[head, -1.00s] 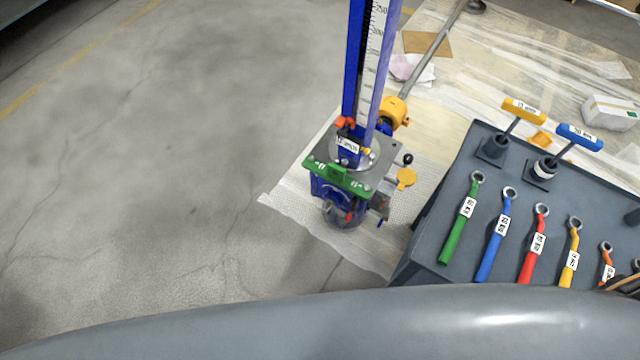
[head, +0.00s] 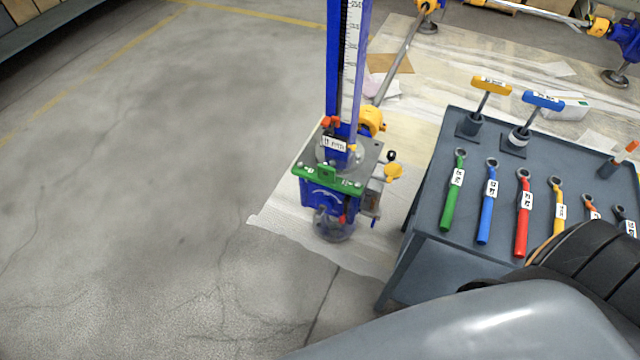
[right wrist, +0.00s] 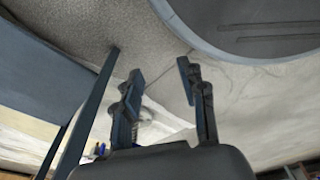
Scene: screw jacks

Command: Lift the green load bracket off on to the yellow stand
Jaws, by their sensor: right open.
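The green load bracket (head: 327,177) sits on the front edge of the grey top plate of a blue screw jack (head: 347,70) in the head view. The jack stands upright on a pale sheet on the floor. I cannot make out a yellow stand in either view. My right gripper (right wrist: 159,78) shows in the right wrist view with its two dark fingers apart and nothing between them. It is away from the bracket, and its fingers do not show in the head view. My left gripper is in neither view.
A grey tool table (head: 433,212) stands right of the jack, with several coloured wrenches and two T-handled tools, yellow (head: 492,85) and blue (head: 543,99). A long metal bar (head: 402,58) lies behind the jack. The floor to the left is clear.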

